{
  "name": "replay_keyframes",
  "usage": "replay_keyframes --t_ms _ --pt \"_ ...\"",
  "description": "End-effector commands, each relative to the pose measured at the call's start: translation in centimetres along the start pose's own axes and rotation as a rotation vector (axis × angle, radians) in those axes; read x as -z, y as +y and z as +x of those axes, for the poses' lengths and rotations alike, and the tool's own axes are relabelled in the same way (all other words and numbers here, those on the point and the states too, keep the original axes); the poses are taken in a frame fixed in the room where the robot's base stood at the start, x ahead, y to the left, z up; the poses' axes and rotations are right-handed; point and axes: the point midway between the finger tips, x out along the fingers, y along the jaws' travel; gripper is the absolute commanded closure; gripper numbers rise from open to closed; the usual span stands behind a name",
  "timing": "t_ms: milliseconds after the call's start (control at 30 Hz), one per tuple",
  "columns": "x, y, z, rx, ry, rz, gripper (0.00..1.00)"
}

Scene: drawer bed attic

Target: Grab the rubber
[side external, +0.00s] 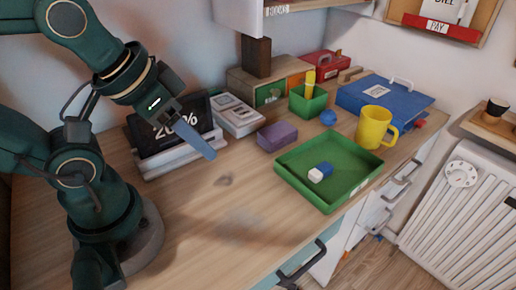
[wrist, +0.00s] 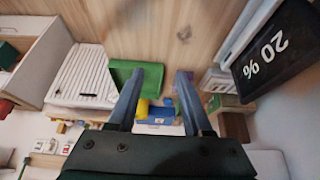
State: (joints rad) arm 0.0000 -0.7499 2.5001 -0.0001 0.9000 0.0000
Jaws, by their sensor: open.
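The rubber (side external: 320,172) is a small block, part white and part blue. It lies inside the shallow green tray (side external: 290,178) on the desk in the side external view. The tray also shows in the wrist view (wrist: 122,72), partly behind a finger; I cannot make out the rubber there. My gripper (side external: 208,152) is above the desk, to the left of the tray and well apart from the rubber. In the wrist view its two fingers (wrist: 161,78) are spread with nothing between them.
A yellow mug (side external: 373,127), blue binder (side external: 380,98), green pen pot (side external: 307,103) and purple block (side external: 277,136) stand behind the tray. A tablet (side external: 165,128) reading 20% stands close behind my gripper. The desk (side external: 225,215) is clear left of the tray.

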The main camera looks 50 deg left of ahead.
Motion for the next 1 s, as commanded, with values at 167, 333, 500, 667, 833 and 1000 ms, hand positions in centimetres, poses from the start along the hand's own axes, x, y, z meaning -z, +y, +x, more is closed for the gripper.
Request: replay_keyframes --t_ms 167,333,500,667,833,1000 --pt "0.0 0.0 0.0 0.0 0.0 0.0 0.39" --pt "0.0 0.0 0.0 0.0 0.0 0.0 0.32" --pt "0.1 0.0 -0.1 0.0 0.001 0.0 0.32" --pt "1.0 0.0 -1.5 0.0 0.006 0.0 0.32" --pt "2.6 0.0 -4.5 0.0 0.008 0.0 0.32" --pt "2.9 -2.3 -2.6 0.145 -0.031 0.39 0.32"
